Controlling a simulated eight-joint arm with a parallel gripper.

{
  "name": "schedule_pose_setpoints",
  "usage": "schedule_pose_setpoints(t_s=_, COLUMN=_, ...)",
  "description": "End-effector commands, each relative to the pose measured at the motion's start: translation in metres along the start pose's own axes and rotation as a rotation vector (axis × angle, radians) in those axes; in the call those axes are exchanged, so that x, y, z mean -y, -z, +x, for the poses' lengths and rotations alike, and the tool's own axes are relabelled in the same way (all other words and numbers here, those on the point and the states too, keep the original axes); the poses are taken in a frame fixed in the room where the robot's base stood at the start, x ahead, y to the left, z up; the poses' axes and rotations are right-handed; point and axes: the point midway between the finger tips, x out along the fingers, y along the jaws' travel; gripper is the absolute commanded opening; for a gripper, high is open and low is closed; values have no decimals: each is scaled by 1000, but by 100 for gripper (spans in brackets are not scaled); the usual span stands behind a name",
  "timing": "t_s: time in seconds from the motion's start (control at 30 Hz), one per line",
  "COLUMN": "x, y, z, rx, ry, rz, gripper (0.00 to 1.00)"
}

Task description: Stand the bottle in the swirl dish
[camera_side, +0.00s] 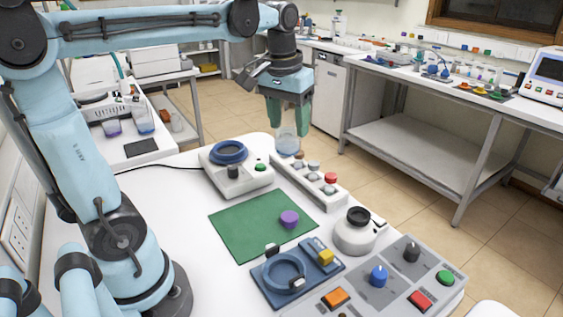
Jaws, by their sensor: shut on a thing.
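A clear bottle (287,146) with pale bluish contents hangs upright between the green fingers of my gripper (288,122). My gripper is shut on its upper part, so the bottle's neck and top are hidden. The bottle appears over the far edge of the white table, behind the narrow button strip. What looks like the swirl dish (229,151), a blue ring-shaped dish, sits on a white box with a black knob and green button. It is left of the bottle and looks empty. I cannot tell the bottle's exact height above the table.
A purple cap (289,218) lies on a green mat (245,228). A white button strip (308,181), a round white device (354,232), a blue ring fixture (285,272) and a grey control panel (395,280) crowd the right and front.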

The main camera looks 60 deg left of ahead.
Motion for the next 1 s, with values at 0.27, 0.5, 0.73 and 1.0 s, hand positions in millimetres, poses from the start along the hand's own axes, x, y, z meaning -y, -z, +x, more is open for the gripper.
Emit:
schedule_pose_setpoints(t_s=0.27, x=97, y=42, z=6, rx=-1, ry=46, rz=-301, gripper=22)
schedule_pose_setpoints(t_s=0.5, x=136, y=50, z=10, rx=-1, ry=61, rz=-403, gripper=22)
schedule_pose_setpoints(t_s=0.73, x=174, y=51, z=32, rx=-1, ry=63, rz=-415, gripper=22)
schedule_pose_setpoints(t_s=1.0, x=228, y=52, z=65, rx=-1, ry=63, rz=-412, gripper=22)
